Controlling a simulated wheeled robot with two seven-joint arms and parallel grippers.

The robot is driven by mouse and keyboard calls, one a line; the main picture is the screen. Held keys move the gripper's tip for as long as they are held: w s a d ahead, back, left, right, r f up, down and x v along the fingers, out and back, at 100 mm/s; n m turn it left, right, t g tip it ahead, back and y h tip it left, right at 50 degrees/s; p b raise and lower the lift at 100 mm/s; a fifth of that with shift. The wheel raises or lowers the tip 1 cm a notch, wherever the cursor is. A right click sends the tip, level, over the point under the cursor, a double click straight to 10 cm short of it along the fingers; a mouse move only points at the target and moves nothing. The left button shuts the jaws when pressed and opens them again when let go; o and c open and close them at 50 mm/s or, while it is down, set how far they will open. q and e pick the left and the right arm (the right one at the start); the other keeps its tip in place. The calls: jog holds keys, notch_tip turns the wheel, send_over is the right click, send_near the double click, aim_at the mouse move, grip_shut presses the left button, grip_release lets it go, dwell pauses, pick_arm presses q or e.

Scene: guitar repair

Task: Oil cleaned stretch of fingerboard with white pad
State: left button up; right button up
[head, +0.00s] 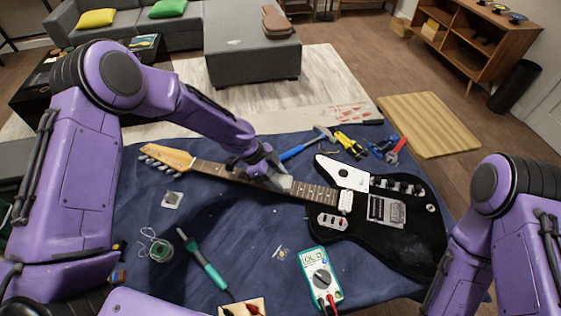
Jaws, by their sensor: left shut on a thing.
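The black electric guitar (405,243) lies flat on the blue cloth, its neck pointing left to a light wooden headstock (166,156). The fingerboard (314,191) shows bare frets between the gripper and the body, and again towards the headstock. My left gripper (270,172) is over the middle of the neck, shut on a white pad (280,183). The pad is at the fingerboard; I cannot tell whether it touches.
A green multimeter (321,277), a soldering iron (203,263) and a solder coil (158,248) lie in front of the neck on the blue cloth (250,236). A hammer (306,145), yellow-handled tool (350,144) and red pliers (396,151) lie behind it.

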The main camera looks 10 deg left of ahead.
pick_arm(q)
jog(key=shift+d+r+p, duration=0.1)
jog(key=shift+r+p, duration=2.55)
jog(key=shift+r, duration=1.4)
